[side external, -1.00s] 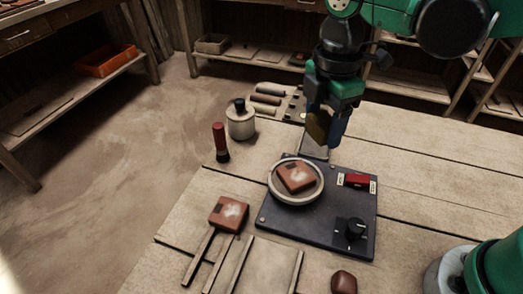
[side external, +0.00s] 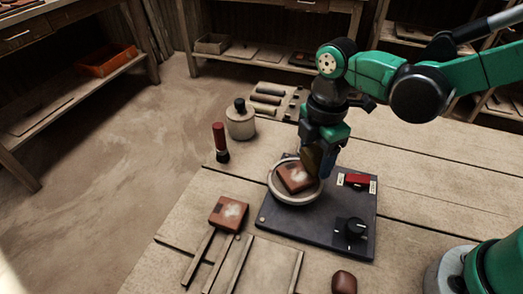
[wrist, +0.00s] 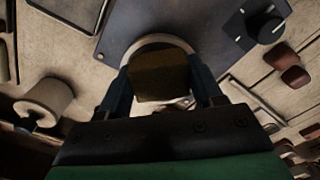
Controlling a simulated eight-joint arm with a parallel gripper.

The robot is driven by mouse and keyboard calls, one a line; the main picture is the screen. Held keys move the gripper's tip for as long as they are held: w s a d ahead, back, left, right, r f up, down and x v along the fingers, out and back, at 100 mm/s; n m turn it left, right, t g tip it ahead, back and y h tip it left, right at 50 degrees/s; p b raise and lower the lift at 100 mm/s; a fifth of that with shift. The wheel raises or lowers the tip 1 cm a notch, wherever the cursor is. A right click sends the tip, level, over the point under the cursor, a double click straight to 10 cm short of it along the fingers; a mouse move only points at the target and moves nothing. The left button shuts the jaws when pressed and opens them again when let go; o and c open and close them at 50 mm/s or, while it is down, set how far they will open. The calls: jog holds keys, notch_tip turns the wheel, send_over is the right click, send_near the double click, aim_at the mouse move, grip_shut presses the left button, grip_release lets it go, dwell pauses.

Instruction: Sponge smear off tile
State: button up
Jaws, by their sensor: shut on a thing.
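The tile (side external: 292,180) is a red-brown square with a dark patch and a whitish smear, lying in the round pale dish (side external: 275,194) on the dark press plate. My gripper (side external: 320,163) is shut on a brownish-olive sponge (wrist: 160,75), which sits between the blue fingers in the wrist view. In the side view the sponge (side external: 312,157) is low at the tile's far right edge; I cannot tell whether it touches. In the wrist view the sponge hides most of the tile. A second smeared tile (side external: 229,212) lies on the wooden rails at front left.
The dark plate (side external: 310,238) carries a red switch (side external: 357,180) and a black knob (side external: 355,228). A red-handled tool (side external: 220,140) and a lidded jar (side external: 240,122) stand at the left. A brown lump (side external: 343,281) lies in front. The right of the table is mostly clear.

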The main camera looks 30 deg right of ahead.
jog(key=shift+a+f, duration=0.15)
jog(key=shift+f, duration=0.35)
jog(key=shift+a+f, duration=0.15)
jog(key=shift+a, duration=0.65)
jog(key=shift+c, duration=0.6)
jog(key=shift+a, duration=1.9)
jog(key=shift+d, duration=2.9)
jog(key=shift+r, duration=4.15)
jog(key=w+d+r+m, duration=0.2)
jog(key=w+d+m, duration=0.1)
jog(key=d+m, duration=0.15)
notch_tip(320, 180, up, 3)
jog(key=m, duration=0.5)
send_over(352, 153)
jog(key=shift+n, duration=0.25)
notch_tip(352, 153, down, 19)
jog(key=shift+r, duration=0.1)
